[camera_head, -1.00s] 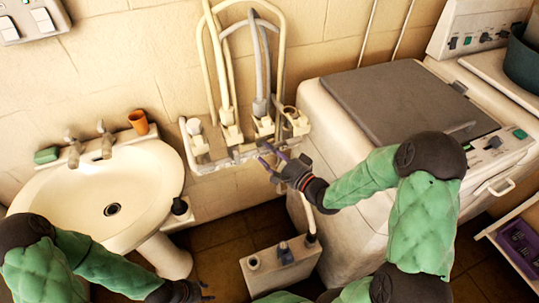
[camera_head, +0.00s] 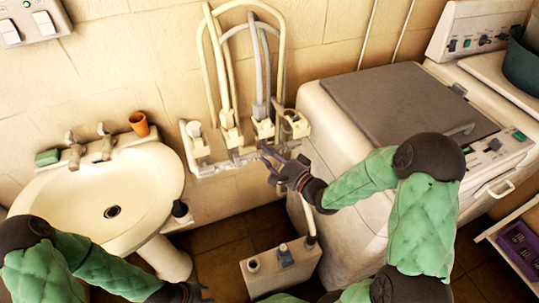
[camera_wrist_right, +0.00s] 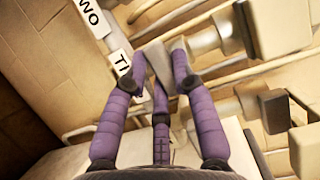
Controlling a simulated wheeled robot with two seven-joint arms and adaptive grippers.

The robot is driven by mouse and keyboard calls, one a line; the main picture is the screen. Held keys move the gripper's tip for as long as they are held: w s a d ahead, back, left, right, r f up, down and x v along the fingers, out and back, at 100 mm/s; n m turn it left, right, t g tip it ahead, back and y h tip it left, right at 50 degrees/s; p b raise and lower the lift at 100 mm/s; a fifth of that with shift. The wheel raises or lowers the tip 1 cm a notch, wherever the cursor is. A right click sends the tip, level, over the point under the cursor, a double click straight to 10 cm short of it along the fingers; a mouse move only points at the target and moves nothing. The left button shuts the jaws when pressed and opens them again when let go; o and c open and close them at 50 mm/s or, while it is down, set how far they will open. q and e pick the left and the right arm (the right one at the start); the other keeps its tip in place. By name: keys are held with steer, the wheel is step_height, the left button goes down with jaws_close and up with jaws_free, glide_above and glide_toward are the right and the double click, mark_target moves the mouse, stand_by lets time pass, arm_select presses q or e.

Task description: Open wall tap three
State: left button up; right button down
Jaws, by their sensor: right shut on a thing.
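My right gripper (camera_head: 270,157) is at the front of the wall tap row. Its purple fingers (camera_wrist_right: 160,85) are shut on a pale grey tap lever (camera_wrist_right: 157,62), beside a white label reading "TH" (camera_wrist_right: 121,66), the rest of it covered. In the head view the fingers are just below the third tap from the left (camera_head: 264,129), whose lever is hidden by them. My left gripper (camera_head: 185,292) is low at the bottom edge, below the washbasin and away from the taps; its fingers are too small to read.
Several hoses (camera_head: 229,70) rise from the taps. The washbasin (camera_head: 150,190) is to the left, with an orange cup (camera_head: 139,123) on its rim. A washing machine (camera_head: 335,135) stands close on the right. A grey-white container (camera_head: 262,272) stands on the floor below.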

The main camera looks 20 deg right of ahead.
steer(key=shift+r+n+g+h+p, duration=0.15)
steer(key=shift+n+g+h+p, duration=0.3)
steer(key=shift+n+h, duration=1.2)
steer(key=shift+r+n+g+h+p, duration=0.2)
steer(key=shift+n+g+h, duration=0.45)
steer(key=shift+n, duration=1.95)
steer(key=shift+r+n+g+h+p, duration=0.1)
steer(key=shift+n+g+h+p, duration=0.45)
steer(key=shift+n, duration=1.6)
steer(key=shift+h, duration=0.55)
steer(key=c, duration=1)
jaws_free()
